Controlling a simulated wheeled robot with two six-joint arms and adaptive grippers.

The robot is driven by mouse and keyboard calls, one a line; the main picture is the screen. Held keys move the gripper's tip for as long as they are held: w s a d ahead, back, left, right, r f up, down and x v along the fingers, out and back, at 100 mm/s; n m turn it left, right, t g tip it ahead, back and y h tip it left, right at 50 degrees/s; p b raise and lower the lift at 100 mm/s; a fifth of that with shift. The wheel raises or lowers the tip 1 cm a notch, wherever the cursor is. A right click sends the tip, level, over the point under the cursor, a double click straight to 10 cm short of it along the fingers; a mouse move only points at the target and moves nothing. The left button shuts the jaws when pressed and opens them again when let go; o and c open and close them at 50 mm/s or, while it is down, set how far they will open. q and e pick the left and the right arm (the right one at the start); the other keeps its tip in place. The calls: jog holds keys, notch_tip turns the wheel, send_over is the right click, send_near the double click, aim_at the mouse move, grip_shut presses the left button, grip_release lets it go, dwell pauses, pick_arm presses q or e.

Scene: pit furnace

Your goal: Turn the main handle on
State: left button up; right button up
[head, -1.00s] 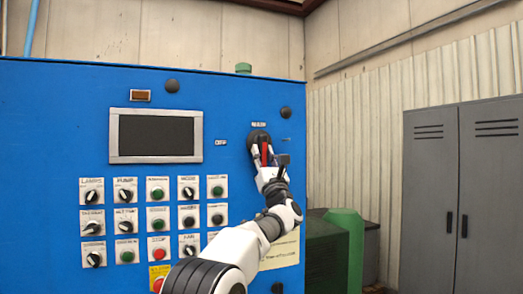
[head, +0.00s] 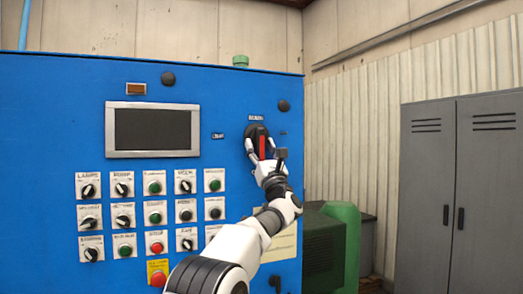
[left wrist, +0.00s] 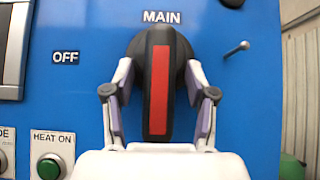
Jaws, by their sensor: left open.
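The main handle (left wrist: 159,85) is a black rotary knob with a red stripe on the blue control panel (head: 60,130). In the left wrist view it stands upright, its stripe vertical below the "MAIN" label (left wrist: 162,16). An "OFF" label (left wrist: 65,57) is to its left. In the head view the handle (head: 262,145) is at the panel's upper right. My left gripper (left wrist: 160,85) is open, with one finger on each side of the handle. A small gap shows between the fingers and the handle's lower part; contact near the tips cannot be told. My right gripper is not in view.
A dark screen (head: 152,129) and rows of knobs and buttons lie left of the handle. A small metal lever (left wrist: 237,48) sticks out to its right. A green machine (head: 340,240) and a grey cabinet (head: 465,190) stand to the right of the panel.

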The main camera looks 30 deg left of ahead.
pick_arm(q)
jog(key=v, duration=1.2)
